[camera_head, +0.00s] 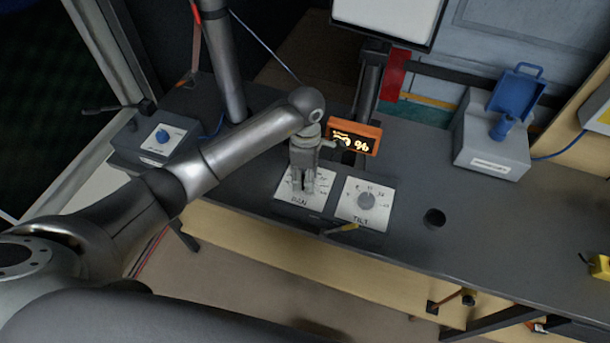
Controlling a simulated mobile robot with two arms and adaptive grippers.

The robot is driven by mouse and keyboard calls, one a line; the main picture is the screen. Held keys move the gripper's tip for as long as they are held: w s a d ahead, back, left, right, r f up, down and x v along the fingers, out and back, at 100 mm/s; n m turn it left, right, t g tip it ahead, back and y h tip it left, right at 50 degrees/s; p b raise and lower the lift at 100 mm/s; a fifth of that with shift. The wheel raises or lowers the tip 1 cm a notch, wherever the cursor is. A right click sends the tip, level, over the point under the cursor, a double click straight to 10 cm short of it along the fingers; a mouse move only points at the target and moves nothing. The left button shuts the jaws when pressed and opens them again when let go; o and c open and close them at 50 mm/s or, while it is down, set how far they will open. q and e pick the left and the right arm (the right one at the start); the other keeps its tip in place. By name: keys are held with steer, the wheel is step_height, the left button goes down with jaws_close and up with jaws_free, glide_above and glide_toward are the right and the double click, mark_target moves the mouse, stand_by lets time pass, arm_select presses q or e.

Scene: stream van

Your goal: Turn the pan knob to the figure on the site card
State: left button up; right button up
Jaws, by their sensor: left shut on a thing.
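The white PAN dial plate (285,198) lies on the dark desk. My left gripper (302,188) points down over its middle and is shut on the pan knob, which the fingers hide. The knob's pointer cannot be made out. I cannot pick out a site card. My right gripper does not show.
A grey box with a blue knob (162,136) stands at the left. A grey box with an open blue cover (493,142) stands at the right. A monitor (390,18) is at the back.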

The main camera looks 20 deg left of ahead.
mark_target(303, 179)
arm_select(q)
steer(key=n+b, duration=0.2)
steer(key=n, duration=0.2)
steer(key=shift+n, duration=0.3)
steer(key=n+b, duration=0.2)
steer(key=n, duration=0.2)
steer(key=shift+s+n+h, duration=0.1)
steer(key=shift+n+h, duration=0.2)
steer(key=shift+n, duration=0.1)
stand_by(0.3)
steer(key=o, duration=1)
steer(key=shift+o, duration=0.2)
steer(key=shift+r, duration=0.1)
step_height(303, 179, up, 12)
steer(key=shift+a, duration=0.3)
